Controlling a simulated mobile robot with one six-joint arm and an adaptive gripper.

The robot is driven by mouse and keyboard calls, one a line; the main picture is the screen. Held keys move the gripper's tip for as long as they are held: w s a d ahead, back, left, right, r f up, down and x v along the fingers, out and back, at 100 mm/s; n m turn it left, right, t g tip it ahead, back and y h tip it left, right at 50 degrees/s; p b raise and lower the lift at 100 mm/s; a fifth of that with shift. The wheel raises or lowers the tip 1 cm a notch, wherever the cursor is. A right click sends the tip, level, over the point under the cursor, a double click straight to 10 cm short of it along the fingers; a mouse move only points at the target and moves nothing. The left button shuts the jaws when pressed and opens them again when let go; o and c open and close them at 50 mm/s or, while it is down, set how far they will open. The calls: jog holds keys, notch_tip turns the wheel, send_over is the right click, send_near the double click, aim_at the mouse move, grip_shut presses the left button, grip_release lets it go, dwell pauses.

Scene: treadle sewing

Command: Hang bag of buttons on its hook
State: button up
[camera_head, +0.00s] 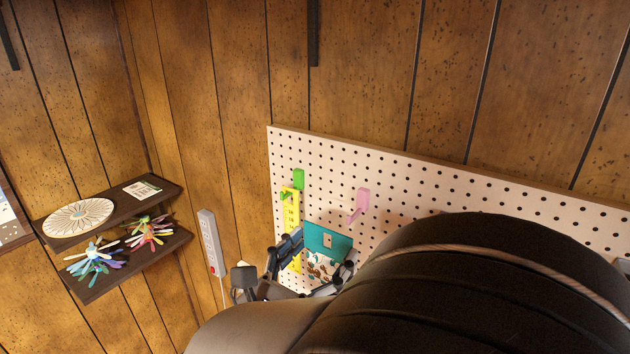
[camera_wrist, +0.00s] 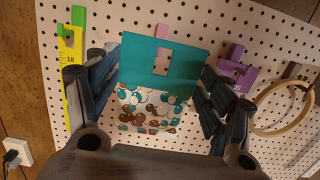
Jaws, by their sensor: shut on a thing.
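The bag of buttons (camera_wrist: 150,108) is clear with brown, white and teal buttons and has a teal header card (camera_wrist: 185,68) with a rectangular hole. It also shows in the head view (camera_head: 322,264). My gripper (camera_wrist: 158,92) is shut on the bag, one finger at each side, and holds it upright before the pegboard. A pink hook (camera_head: 360,204) is on the pegboard, up and right of the bag in the head view. In the wrist view the pink hook (camera_wrist: 162,31) shows just above the card, its lower part hidden. I cannot tell whether bag and hook touch.
A yellow ruler (camera_head: 291,212) hangs on a green hook (camera_head: 299,178) left of the bag. A purple hook (camera_wrist: 236,70) and a wooden hoop (camera_wrist: 284,108) are to the right. A power strip (camera_head: 211,242) and shelves (camera_head: 130,270) are farther left.

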aim_at(359, 213)
jog(key=shift+f+x, duration=0.2)
jog(key=shift+x, duration=0.9)
jog(key=shift+f+x, duration=0.2)
jog(key=shift+x, duration=0.95)
jog(key=shift+f+x, duration=0.15)
jog(key=shift+x, duration=1.25)
jog(key=shift+f+x, duration=0.15)
jog(key=shift+x, duration=1.2)
jog(key=shift+f+b, duration=0.55)
jog(key=shift+f, duration=0.3)
jog(key=o, duration=1.2)
jog(key=shift+c, duration=0.2)
